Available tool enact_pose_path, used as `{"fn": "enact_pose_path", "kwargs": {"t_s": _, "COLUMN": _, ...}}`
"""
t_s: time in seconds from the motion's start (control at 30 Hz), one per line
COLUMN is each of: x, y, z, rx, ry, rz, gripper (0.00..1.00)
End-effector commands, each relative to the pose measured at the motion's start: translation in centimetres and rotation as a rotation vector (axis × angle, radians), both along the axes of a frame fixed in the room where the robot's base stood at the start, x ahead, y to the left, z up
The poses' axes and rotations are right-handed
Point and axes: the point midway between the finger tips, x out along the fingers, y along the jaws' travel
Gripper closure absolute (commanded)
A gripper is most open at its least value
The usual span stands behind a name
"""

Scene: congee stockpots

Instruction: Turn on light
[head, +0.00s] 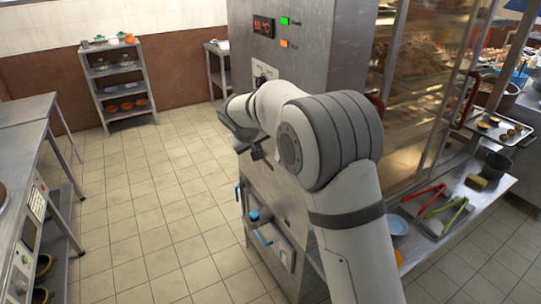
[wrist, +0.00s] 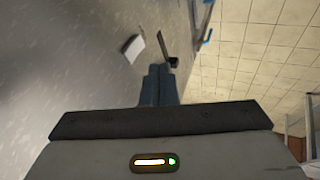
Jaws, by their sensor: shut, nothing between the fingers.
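A tall steel cabinet (head: 290,50) stands in the middle of the head view. Its front has a red digital display (head: 263,27), a green light (head: 284,21) and an orange light (head: 284,43). A white panel with a dark control (head: 265,72) sits below them, partly hidden by my arm. I cannot tell which part is the light's switch. In the wrist view a small white block (wrist: 132,47) sticks out from a grey surface, beyond and left of my fingertips. My gripper (wrist: 158,72) is shut and empty, apart from the block. It also shows at the cabinet front in the head view (head: 238,122).
A glass food case (head: 425,90) and a shelf with red and green tongs (head: 445,205) are at right. Steel counters (head: 25,130) line the left. The tiled floor between is clear.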

Motion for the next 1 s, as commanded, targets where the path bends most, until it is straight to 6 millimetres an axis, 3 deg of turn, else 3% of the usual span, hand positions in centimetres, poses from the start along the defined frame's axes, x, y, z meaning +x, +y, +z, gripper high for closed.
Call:
{"fn": "enact_pose_path", "kwargs": {"t_s": 0.13, "x": 0.6, "y": 1.3, "z": -0.4, "rx": -0.007, "ry": -0.012, "rz": 0.015, "gripper": 1.0}}
{"fn": "enact_pose_path", "kwargs": {"t_s": 0.57, "x": 1.0, "y": 1.1, "z": -1.0, "rx": -0.006, "ry": -0.01, "rz": 0.015, "gripper": 1.0}}
{"fn": "enact_pose_path", "kwargs": {"t_s": 1.0, "x": 5.6, "y": -0.4, "z": -7.9, "rx": -0.007, "ry": -0.008, "rz": 0.014, "gripper": 1.0}}
